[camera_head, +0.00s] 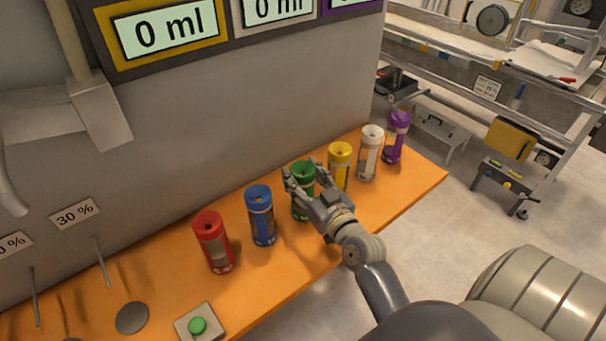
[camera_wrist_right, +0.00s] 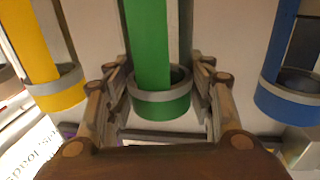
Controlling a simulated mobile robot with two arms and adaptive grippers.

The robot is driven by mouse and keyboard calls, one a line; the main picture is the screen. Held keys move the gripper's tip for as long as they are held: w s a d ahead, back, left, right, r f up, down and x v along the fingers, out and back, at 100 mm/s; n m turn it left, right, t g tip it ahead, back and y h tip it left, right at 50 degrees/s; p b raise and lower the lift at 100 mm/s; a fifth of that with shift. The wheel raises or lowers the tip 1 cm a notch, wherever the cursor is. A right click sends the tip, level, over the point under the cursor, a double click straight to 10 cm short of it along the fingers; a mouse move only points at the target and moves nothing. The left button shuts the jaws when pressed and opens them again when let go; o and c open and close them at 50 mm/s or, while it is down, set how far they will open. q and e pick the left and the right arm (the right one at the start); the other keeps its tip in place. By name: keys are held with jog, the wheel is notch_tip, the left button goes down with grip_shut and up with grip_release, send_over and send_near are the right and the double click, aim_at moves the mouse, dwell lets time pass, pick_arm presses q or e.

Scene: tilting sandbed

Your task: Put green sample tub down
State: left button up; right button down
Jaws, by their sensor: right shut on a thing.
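The green sample tub (camera_head: 303,172) stands upright in the row on the orange shelf (camera_head: 285,277), between the blue tub (camera_head: 260,215) and the yellow tub (camera_head: 340,165). My right gripper (camera_head: 303,180) is shut on the green tub, with its fingers on either side of it. In the right wrist view the green tub (camera_wrist_right: 158,60) sits between the two fingers, with the yellow tub to the left and the blue tub to the right. I cannot tell whether the green tub's base touches the shelf. My left gripper is not in view.
A red tub (camera_head: 212,242) stands left of the blue one. A white tub (camera_head: 369,152) and a purple tub (camera_head: 396,137) stand to the right. A green button (camera_head: 198,325) is near the shelf's front edge. A grey wall with displays (camera_head: 168,29) rises behind.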

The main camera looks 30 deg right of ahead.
jog(key=c, duration=1.1)
grip_release()
jog(key=shift+f, duration=0.1)
jog(key=o, duration=0.4)
jog(key=shift+c, duration=0.2)
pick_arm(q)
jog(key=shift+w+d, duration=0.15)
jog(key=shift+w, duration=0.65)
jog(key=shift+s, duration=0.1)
pick_arm(e)
jog(key=shift+s, duration=0.1)
jog(key=shift+s, duration=0.35)
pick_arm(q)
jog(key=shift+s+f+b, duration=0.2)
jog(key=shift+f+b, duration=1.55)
pick_arm(e)
jog(key=s+a, duration=0.1)
jog(key=s, duration=1)
